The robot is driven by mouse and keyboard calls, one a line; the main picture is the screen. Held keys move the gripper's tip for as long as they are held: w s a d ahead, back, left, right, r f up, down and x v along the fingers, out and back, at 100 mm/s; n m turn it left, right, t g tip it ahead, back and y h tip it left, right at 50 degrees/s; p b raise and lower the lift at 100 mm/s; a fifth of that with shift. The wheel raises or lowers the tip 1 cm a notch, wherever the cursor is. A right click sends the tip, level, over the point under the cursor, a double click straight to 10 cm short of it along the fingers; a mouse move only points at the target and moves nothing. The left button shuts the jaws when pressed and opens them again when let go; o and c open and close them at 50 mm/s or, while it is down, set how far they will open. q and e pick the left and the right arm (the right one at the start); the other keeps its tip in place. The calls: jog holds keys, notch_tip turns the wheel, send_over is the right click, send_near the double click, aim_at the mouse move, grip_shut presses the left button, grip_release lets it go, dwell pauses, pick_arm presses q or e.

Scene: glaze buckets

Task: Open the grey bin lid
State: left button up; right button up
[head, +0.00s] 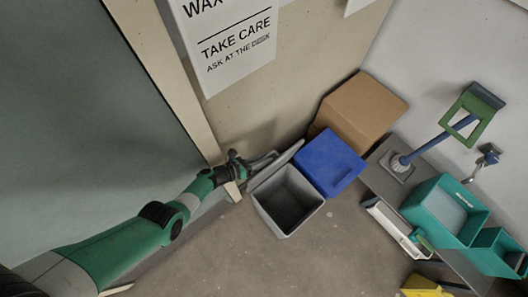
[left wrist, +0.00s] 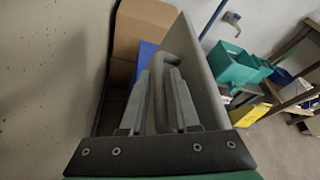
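The grey bin (head: 308,203) stands on the floor near the wall, and its dark inside shows from above. Its grey lid (head: 287,158) is raised, tilted up on the wall side of the opening. My left gripper (head: 262,160) is at the lid's outer side. In the left wrist view the lid (left wrist: 205,75) is a tilted grey panel with a loop handle (left wrist: 168,58). The left gripper's fingers (left wrist: 163,100) lie on both sides of this handle and appear closed on it. My right gripper is not in view.
A blue-lidded bin (head: 330,160) stands close to the grey bin's right, with a cardboard box (head: 362,108) behind. A bench with teal tubs (head: 445,208) is at the right. A beige post (head: 180,85) is beside my left arm.

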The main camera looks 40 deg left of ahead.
pick_arm(q)
jog(key=p+v, duration=0.6)
jog(key=v, duration=0.5)
jog(key=shift+s, duration=0.25)
jog(key=shift+r, duration=0.1)
